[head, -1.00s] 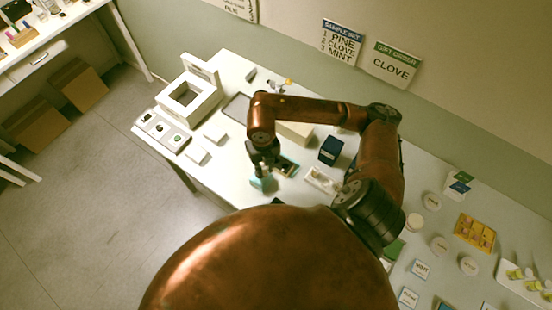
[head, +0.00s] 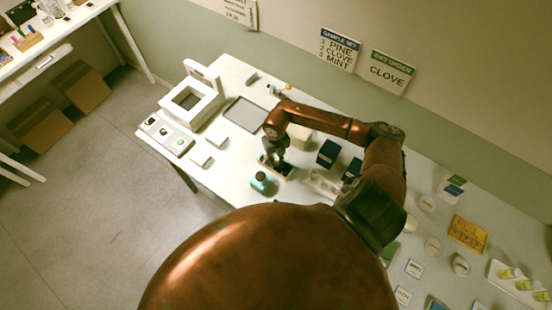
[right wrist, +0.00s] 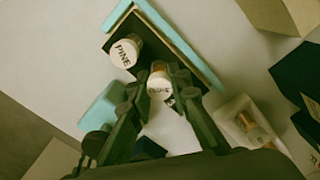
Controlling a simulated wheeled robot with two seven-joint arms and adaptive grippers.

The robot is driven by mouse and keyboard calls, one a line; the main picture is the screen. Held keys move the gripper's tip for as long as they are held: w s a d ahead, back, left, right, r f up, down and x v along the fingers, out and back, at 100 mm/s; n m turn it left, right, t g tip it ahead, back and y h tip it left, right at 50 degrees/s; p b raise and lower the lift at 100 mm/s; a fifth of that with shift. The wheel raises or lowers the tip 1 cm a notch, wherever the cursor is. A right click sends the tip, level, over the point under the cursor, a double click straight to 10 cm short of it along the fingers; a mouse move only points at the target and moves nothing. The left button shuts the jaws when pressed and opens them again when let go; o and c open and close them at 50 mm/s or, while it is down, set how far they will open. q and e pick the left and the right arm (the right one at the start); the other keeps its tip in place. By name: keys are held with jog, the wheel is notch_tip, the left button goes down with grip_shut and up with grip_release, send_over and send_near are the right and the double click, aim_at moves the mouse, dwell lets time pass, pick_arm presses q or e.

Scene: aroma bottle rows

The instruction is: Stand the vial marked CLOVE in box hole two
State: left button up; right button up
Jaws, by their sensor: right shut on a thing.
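My right gripper (head: 277,160) is over the small open box (head: 289,173) on the table. In the right wrist view, its fingers (right wrist: 160,96) are shut on a vial (right wrist: 160,77) with a white cap; the cap's print is small and looks like CLOVE. The box, with a dark inside and a teal rim (right wrist: 182,43), lies beneath. A vial marked PINE (right wrist: 125,52) stands in it, left of the held vial. The held vial is over the box's middle; its lower end is hidden, so I cannot tell how deep it sits. My left gripper is not in view.
A white tray (right wrist: 236,108) holding a vial and dark blue boxes (head: 328,153) are to the right. A wall sign (head: 341,50) lists PINE, CLOVE, MINT; another (head: 387,72) reads CLOVE.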

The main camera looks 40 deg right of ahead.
aim_at(276, 158)
jog(key=shift+f, duration=0.2)
jog(key=shift+f, duration=0.2)
jog(key=o, duration=0.9)
jog(key=shift+r, duration=0.2)
jog(key=shift+r, duration=0.3)
notch_tip(276, 158, up, 12)
jog(key=b, duration=0.3)
jog(key=shift+f, duration=0.25)
